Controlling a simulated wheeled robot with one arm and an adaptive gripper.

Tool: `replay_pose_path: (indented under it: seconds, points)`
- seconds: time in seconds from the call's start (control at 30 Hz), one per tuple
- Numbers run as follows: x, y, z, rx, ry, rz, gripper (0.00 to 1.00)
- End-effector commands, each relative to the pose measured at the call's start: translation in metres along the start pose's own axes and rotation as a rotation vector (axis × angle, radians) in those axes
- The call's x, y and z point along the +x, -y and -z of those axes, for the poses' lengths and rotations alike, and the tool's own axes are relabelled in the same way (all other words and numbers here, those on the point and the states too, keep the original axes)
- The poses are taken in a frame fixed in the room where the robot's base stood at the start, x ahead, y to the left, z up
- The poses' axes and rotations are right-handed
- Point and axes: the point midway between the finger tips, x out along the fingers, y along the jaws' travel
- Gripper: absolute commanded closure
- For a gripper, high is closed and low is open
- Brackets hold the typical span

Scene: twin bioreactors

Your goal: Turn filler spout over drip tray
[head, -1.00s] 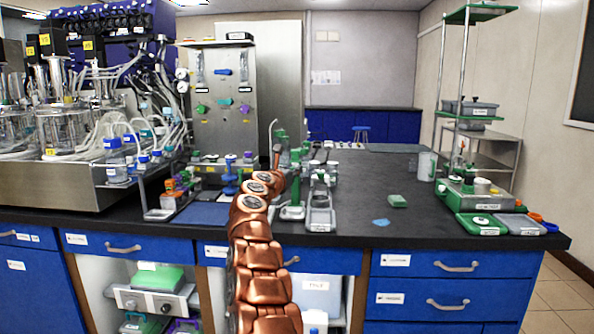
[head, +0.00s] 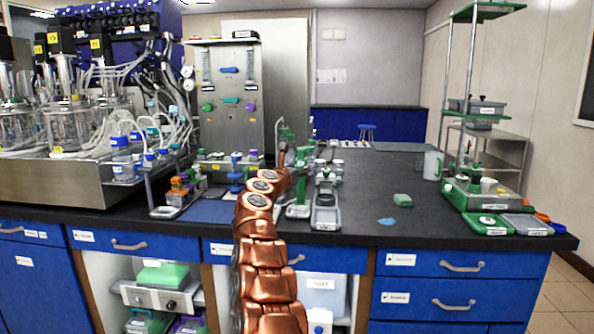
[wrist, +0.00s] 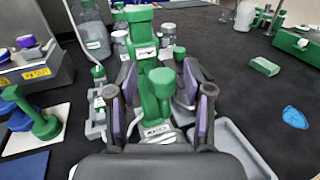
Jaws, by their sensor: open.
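The filler (wrist: 143,40) is a green and grey bench device with an upright green body, seen in the wrist view. A green round-topped part (wrist: 160,82) stands in front of it, low between my fingers; I cannot tell if this is the spout. My gripper (wrist: 160,100) is open, with purple-padded fingers on either side of that green part, and contact is not clear. A grey shallow tray (wrist: 232,150), apparently the drip tray, lies to the right, partly hidden by my gripper.
A green knobbed tool (wrist: 40,122) stands on a white pad at the left. A green block (wrist: 265,66) and a blue scrap (wrist: 295,117) lie on the right. Jars stand behind the filler. Bioreactors (head: 70,128) fill the back left. The bench's right-middle is mostly clear.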

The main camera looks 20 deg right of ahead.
Motion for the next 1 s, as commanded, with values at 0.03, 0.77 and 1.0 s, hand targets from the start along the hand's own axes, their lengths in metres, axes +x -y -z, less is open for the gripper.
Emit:
replay_pose_path:
  seconds: [0.03, 0.77, 1.0]
  points:
    - [0.0, 0.0, 0.0, 0.0, 0.0, 0.0, 0.49]
    - [-0.035, -0.002, -0.002, 0.003, 0.0, -0.002, 0.49]
    - [-0.048, -0.001, 0.001, 0.0, -0.001, -0.002, 0.49]
